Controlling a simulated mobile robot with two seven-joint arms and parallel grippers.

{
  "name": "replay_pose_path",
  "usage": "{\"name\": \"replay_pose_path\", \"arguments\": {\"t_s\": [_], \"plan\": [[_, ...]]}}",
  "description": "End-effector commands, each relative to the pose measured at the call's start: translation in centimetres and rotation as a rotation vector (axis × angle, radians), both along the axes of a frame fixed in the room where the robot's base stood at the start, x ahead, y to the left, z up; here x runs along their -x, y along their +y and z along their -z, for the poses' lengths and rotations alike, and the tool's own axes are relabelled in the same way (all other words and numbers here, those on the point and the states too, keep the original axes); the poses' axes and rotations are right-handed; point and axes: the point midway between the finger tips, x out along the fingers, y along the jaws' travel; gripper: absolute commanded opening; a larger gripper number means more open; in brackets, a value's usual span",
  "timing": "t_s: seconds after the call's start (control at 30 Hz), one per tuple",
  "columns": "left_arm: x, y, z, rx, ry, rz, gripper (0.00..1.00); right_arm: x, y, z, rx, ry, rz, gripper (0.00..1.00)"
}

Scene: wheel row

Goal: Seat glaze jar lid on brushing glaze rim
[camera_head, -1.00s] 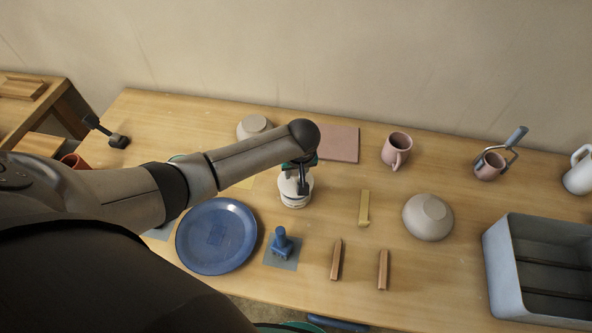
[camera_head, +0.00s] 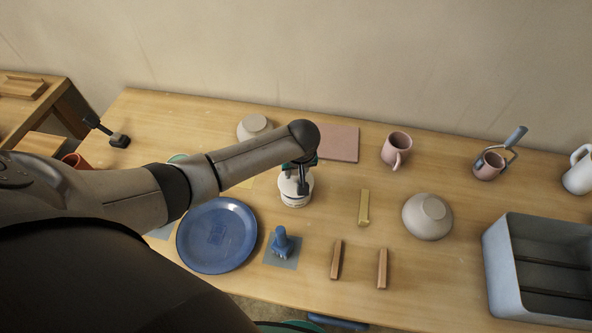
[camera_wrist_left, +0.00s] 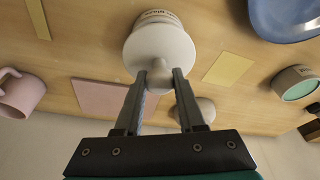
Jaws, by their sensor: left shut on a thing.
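The white glaze jar lid (camera_wrist_left: 160,48) has a round knob and is between the fingers of my left gripper (camera_wrist_left: 160,82), which is shut on that knob. The brushing glaze jar (camera_wrist_left: 158,16), pale with a printed label, is right behind the lid in the wrist view. In the head view the jar (camera_head: 296,201) stands upright on the table with the lid (camera_head: 288,184) directly over it. My left gripper (camera_head: 303,188) comes down on the lid from above. Whether the lid touches the rim all round cannot be told. My right gripper is not in view.
A blue plate (camera_head: 240,232) and a blue stamp (camera_head: 281,242) are in front of the jar. A yellow block (camera_head: 364,207), two brown bars (camera_head: 337,260), an upturned bowl (camera_head: 428,217) and a grey bin (camera_head: 505,270) are to the right. A pink slab (camera_head: 339,143) lies behind.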

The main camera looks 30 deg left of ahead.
Motion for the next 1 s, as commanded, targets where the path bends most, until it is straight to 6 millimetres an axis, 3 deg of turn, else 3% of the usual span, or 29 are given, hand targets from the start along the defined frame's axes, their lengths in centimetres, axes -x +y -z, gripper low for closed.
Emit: {"name": "replay_pose_path", "arguments": {"t_s": [1.0], "plan": [[0.0, 0.0, 1.6, 0.0, 0.0, 0.0, 0.0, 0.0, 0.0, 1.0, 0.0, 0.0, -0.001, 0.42]]}}
